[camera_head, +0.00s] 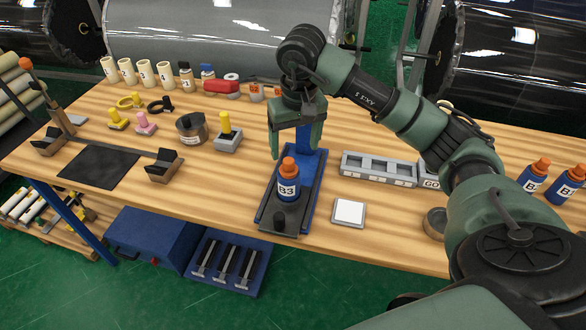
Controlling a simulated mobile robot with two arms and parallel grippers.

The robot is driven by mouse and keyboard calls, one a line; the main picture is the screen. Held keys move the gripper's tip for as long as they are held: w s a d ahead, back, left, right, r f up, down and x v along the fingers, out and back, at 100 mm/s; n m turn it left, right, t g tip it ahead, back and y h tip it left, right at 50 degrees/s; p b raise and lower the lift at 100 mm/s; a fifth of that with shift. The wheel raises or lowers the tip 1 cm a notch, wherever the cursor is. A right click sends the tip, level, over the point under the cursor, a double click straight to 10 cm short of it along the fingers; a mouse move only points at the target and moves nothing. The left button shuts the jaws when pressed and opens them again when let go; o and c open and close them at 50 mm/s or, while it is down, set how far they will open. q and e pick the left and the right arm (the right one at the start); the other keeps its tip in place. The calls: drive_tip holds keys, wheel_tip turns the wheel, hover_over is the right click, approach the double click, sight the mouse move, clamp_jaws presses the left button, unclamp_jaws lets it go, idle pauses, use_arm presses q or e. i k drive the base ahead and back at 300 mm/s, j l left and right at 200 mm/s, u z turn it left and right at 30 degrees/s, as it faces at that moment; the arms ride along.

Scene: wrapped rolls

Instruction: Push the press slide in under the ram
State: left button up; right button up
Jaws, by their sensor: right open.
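The press (314,160) is blue and stands near the front edge of the wooden table. Its dark press slide (296,218) sticks out towards the front, with a black knob (280,220) at its near end. A blue bottle marked B3 (288,188) with an orange cap stands upright on the slide. My right gripper (297,140) is open and points down, above and behind the bottle in the picture. It hides the upper press, and I cannot make out the ram. I cannot tell whether a finger touches the press. My left gripper is out of view.
A white-topped square pad (348,211) lies right of the press, with a grey slotted rack (378,169) behind it. A grey block with a yellow peg (228,133) and a round tin (191,129) stand left. More orange-capped bottles (533,175) stand far right.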

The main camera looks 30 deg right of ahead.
sight(280, 217)
drive_tip(key=z, duration=1)
